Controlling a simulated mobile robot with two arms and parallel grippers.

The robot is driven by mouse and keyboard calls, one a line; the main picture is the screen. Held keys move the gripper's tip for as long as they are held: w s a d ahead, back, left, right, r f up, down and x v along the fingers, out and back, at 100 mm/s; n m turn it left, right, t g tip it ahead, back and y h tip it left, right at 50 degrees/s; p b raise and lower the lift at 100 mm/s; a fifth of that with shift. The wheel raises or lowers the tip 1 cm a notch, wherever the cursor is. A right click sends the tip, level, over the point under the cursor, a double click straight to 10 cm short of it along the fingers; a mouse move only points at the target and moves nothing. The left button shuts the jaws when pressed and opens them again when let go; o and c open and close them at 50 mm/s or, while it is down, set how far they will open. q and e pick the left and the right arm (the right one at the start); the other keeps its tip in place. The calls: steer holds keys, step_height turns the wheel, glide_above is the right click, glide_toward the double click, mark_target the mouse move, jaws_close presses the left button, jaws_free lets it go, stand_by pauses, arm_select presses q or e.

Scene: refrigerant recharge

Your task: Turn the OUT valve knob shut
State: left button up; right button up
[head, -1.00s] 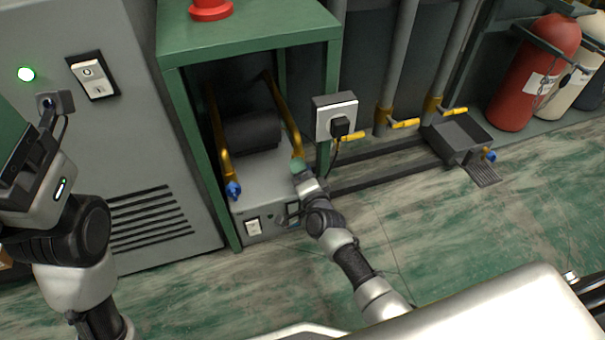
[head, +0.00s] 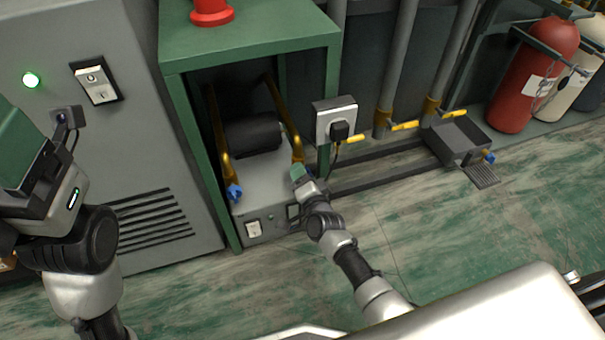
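The recovery machine (head: 270,180) stands inside the green frame, with a brass pipe on each side. A blue valve knob (head: 234,191) shows at the lower end of the left pipe. The right pipe (head: 297,148) runs down to my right gripper (head: 297,172), which hides whatever knob is there. I cannot read any OUT or IN label. My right gripper is at the foot of that pipe; its fingers are too small and covered to tell if they are closed on a knob. My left gripper (head: 20,150) is at the left edge, away from the machine, partly cut off.
The green frame (head: 248,45) has a post beside my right arm, with a grey socket box and black plug (head: 339,130). Yellow-handled pipes, a grey tray (head: 460,137) with another blue knob (head: 489,157), and a red cylinder (head: 534,75) stand right. The floor in front is clear.

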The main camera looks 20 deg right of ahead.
steer(key=o, duration=0.3)
